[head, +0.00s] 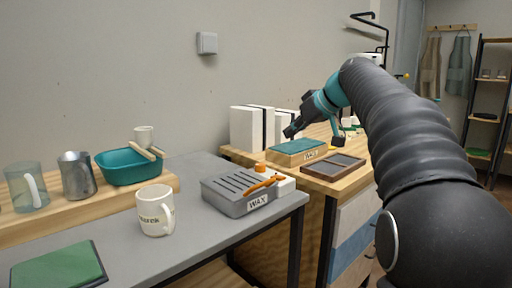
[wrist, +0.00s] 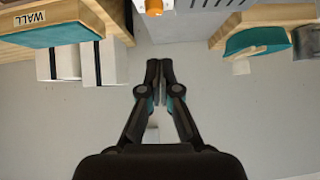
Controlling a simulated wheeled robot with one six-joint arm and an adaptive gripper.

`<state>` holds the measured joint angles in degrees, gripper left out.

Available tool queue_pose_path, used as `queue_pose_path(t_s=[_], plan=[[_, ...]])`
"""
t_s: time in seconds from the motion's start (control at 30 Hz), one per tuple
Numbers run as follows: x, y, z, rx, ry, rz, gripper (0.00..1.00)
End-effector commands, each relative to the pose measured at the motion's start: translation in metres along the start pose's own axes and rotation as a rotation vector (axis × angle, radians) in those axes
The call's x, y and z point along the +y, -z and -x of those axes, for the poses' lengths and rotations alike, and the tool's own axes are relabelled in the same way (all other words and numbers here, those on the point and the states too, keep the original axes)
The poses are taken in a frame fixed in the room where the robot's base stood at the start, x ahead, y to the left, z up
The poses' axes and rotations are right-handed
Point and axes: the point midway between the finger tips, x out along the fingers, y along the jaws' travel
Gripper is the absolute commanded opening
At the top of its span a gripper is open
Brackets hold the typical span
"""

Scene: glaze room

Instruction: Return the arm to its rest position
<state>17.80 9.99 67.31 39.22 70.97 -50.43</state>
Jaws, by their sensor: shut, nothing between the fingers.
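My arm (head: 390,120) reaches in from the right in the head view, sheathed in dark grey. My gripper (head: 290,132) is at its far end, in the air above the wooden box with a teal top (head: 290,153). In the wrist view my gripper (wrist: 166,80) has its two black fingers together with nothing between them. Bare grey wall lies behind the fingers there, and the room appears upside down.
White blocks (head: 243,128) stand by the wall near my gripper. A dark tray (head: 333,167) lies beside the teal-topped box. The grey table holds a grey WAX box (head: 228,196), a mug (head: 152,213) and a green mat (head: 60,268). A teal basin (head: 122,172) stands on a wooden shelf.

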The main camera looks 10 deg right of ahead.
Motion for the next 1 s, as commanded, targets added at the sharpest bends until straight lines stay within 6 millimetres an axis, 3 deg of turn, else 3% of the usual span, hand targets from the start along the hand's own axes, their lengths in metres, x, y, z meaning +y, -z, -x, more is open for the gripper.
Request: queue_pose_path(t_s=[0.07, 0.13, 0.3, 0.47, 0.67, 1.0], plan=[[0.005, -0.001, -0.001, -0.001, -0.021, -0.057, 0.0], [0.012, -0.014, -0.01, -0.028, -0.041, -0.134, 0.0], [0.024, -0.065, -0.034, -0.121, -0.094, -0.314, 0.0], [0.011, -0.115, -0.04, -0.202, -0.154, -0.445, 0.0], [-0.033, -0.191, -0.035, -0.308, -0.25, -0.57, 0.0], [-0.134, -0.327, -0.005, -0.42, -0.384, -0.595, 0.0]])
